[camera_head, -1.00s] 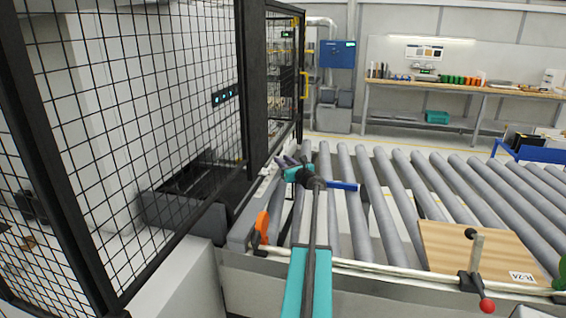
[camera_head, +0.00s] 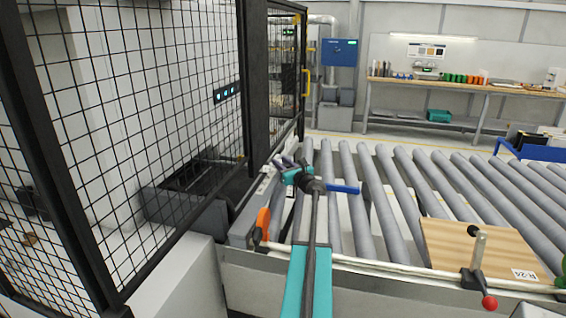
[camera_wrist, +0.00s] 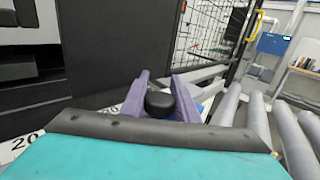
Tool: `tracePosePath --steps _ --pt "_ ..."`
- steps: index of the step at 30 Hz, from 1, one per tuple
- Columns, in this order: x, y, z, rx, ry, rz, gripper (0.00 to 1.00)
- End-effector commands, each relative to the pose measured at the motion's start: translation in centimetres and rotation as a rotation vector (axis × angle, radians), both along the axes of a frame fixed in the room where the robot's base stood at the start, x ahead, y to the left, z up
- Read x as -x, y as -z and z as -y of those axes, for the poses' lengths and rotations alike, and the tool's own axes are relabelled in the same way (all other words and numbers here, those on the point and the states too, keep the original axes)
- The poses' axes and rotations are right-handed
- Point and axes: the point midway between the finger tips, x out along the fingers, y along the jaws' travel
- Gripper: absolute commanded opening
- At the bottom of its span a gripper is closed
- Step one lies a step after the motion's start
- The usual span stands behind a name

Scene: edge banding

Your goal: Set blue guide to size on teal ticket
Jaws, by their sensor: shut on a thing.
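My gripper (camera_wrist: 160,92) has purple fingers closed around a round black knob (camera_wrist: 160,103) in the wrist view. A little dark blue shows just below the knob, between the fingers; it may be the blue guide, mostly hidden. In the head view my gripper (camera_head: 282,163) is small, at the left end of the rollers beside the dark machine. A white scale with black numerals (camera_wrist: 24,141) lies left of the fingers in the wrist view. I cannot make out a teal ticket in either view.
A wooden board (camera_head: 455,243) labelled R-24 lies on the grey rollers (camera_head: 385,215), right of my arm. A clamp with a red ball (camera_head: 489,302) stands at its front edge. An orange handle (camera_head: 262,224) is on the near rail. A black mesh fence (camera_head: 150,110) stands left.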

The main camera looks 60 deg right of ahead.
Motion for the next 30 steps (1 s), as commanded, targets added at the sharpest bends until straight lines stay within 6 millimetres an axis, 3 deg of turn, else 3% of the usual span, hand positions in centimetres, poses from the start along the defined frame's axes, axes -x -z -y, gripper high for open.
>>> tracePosePath --steps 3,15,22,30 --pt "0.8 0.2 -2.1 0.001 0.001 -0.002 0.0" --pt "2.4 0.1 -7.4 0.001 0.002 -0.002 0.0" --pt "3.0 0.1 -9.1 0.0 0.002 -0.001 0.0" --pt "3.1 0.0 -9.6 0.001 0.002 0.0 0.0"
